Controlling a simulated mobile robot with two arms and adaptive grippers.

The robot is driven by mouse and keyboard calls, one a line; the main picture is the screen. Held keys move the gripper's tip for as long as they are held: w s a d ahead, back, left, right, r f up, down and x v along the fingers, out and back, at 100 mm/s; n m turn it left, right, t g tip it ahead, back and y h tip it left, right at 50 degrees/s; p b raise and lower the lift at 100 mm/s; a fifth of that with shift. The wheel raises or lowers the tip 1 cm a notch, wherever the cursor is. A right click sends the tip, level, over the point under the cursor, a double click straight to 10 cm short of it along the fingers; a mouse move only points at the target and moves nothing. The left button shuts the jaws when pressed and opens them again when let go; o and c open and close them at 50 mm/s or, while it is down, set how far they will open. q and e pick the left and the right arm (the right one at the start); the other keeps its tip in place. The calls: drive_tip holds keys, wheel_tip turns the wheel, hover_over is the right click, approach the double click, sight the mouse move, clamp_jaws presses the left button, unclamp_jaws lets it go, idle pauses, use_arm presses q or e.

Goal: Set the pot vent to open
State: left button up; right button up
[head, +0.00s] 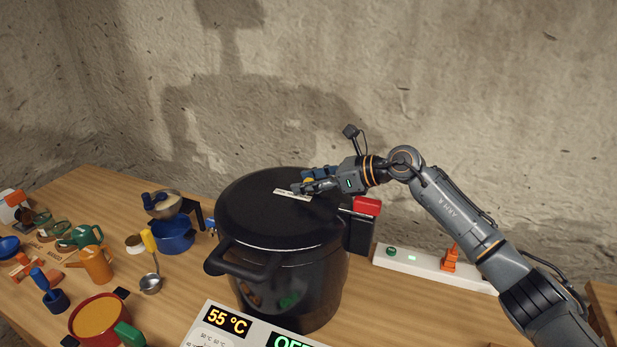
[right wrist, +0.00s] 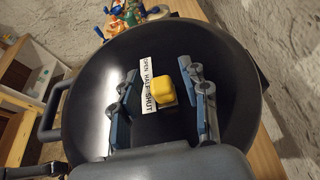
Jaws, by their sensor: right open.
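The black pot (head: 290,285) stands on the wooden table with its dark lid (head: 262,205) on. A white label strip (head: 290,194) lies on the lid; in the right wrist view the strip (right wrist: 150,78) reads OPEN, HALF, SHUT. A yellow vent knob (right wrist: 167,87) sits beside the strip, nearest its middle; its exact setting I cannot tell. My right gripper (head: 303,186) is low over the lid. In the right wrist view its two fingers (right wrist: 159,72) are open, one on each side of the knob, with gaps visible.
A display box (head: 240,325) reading 55 °C stands in front of the pot. A dark box with a red top (head: 366,206) and a white power strip (head: 425,267) are to its right.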

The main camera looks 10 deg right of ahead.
sight(286, 188)
drive_tip(key=shift+c, duration=0.7)
clamp_jaws()
drive_tip(key=shift+w+a+f+b, duration=0.1)
drive_tip(key=shift+w+a+b, duration=0.1)
drive_tip(key=shift+a+b, duration=0.1)
drive_tip(key=w+a+b, duration=0.2)
drive_tip(key=a, duration=0.1)
drive_tip(key=shift+w+a, duration=0.25)
drive_tip(key=shift+a, duration=0.05)
drive_tip(key=shift+w+a, duration=0.25)
drive_tip(key=shift+a, duration=0.1)
drive_tip(key=shift+s+d, duration=0.1)
drive_tip(key=shift+d, duration=0.05)
drive_tip(key=shift+o, duration=0.7)
unclamp_jaws()
